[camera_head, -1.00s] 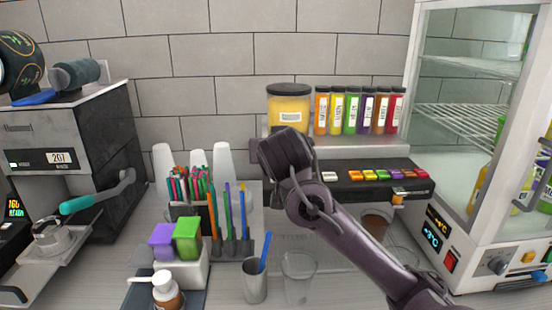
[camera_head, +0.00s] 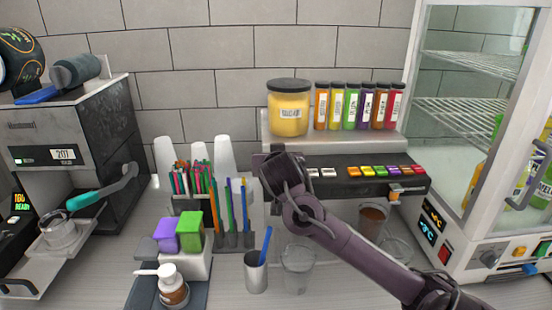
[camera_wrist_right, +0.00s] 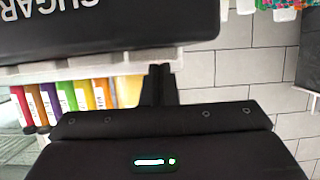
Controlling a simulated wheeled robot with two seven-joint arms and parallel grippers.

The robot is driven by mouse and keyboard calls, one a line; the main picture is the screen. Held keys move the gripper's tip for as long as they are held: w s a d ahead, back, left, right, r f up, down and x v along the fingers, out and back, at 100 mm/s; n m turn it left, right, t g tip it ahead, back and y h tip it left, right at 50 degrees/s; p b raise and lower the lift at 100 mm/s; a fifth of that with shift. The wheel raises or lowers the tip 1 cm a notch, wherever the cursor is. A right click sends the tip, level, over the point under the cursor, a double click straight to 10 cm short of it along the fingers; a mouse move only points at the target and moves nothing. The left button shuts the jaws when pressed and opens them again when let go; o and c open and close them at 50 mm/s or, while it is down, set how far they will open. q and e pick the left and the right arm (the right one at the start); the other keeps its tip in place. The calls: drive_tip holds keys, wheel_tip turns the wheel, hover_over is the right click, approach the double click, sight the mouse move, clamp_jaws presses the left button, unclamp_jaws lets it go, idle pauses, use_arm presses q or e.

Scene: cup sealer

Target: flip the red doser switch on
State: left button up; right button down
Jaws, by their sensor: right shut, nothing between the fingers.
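The doser is a black panel (camera_head: 352,187) under the back shelf, with a row of coloured switches along its top edge. The red switch (camera_head: 417,168) is at the right end of that row; I cannot tell whether it is on or off. My right arm reaches in from the lower right, and its wrist (camera_head: 282,172) is at the panel's left end, well left of the red switch. In the right wrist view my right gripper (camera_wrist_right: 160,75) is shut and empty, close to a black surface (camera_wrist_right: 110,25) with upside-down "SUGAR" lettering. My left gripper is out of view.
A yellow jar (camera_head: 288,115) and several coloured bottles (camera_head: 349,107) stand on the shelf above the panel. A clear cup (camera_head: 298,270) and a metal cup (camera_head: 256,280) stand in front. A glass-fronted fridge (camera_head: 470,120) is at the right, a coffee machine (camera_head: 75,125) at the left.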

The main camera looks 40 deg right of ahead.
drive_tip(key=shift+s+f+b, duration=0.1)
drive_tip(key=shift+f+b, duration=0.3)
drive_tip(key=shift+b, duration=0.15)
drive_tip(key=shift+r, duration=0.1)
drive_tip(key=shift+r+p, duration=0.7)
drive_tip(key=shift+r, duration=0.05)
drive_tip(key=shift+r, duration=0.1)
